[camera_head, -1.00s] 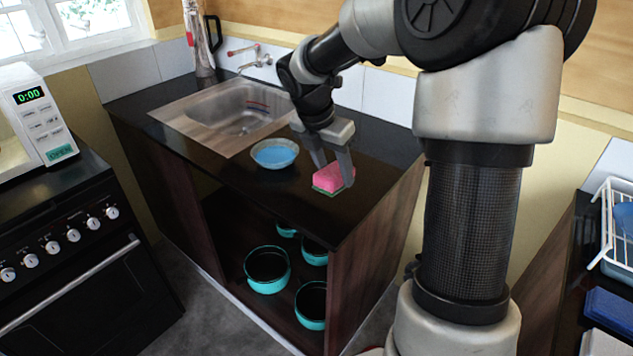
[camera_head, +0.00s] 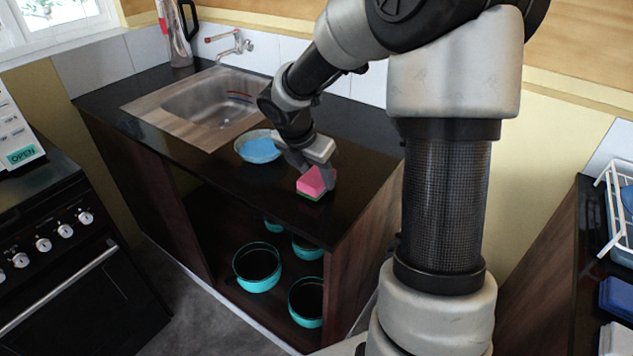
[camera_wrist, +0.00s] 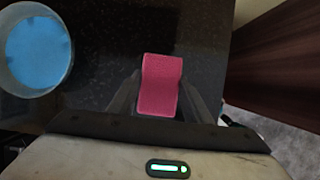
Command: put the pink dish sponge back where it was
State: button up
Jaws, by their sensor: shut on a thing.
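The pink dish sponge (camera_head: 311,182), with a green underside, is at the black countertop near its front right part. My gripper (camera_head: 318,176) comes down over it from above and is shut on it. In the wrist view the sponge (camera_wrist: 160,86) sits between the two dark fingers of my gripper (camera_wrist: 160,100). Whether the sponge touches the counter or is slightly raised, I cannot tell. The fingers hide part of its sides.
A bowl with a blue inside (camera_head: 259,148) stands left of the sponge. Behind it is the steel sink (camera_head: 208,105) with a tap. Several teal pots (camera_head: 257,267) are on the shelf below. A dish rack (camera_head: 617,215) stands at the far right.

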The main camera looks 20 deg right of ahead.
jog(key=shift+f, duration=0.55)
jog(key=o, duration=0.9)
jog(key=shift+r, duration=0.1)
jog(key=p+v, duration=0.3)
jog(key=v, duration=0.9)
jog(key=shift+w+p, duration=0.1)
jog(key=shift+p, duration=0.2)
jog(key=shift+r, duration=0.1)
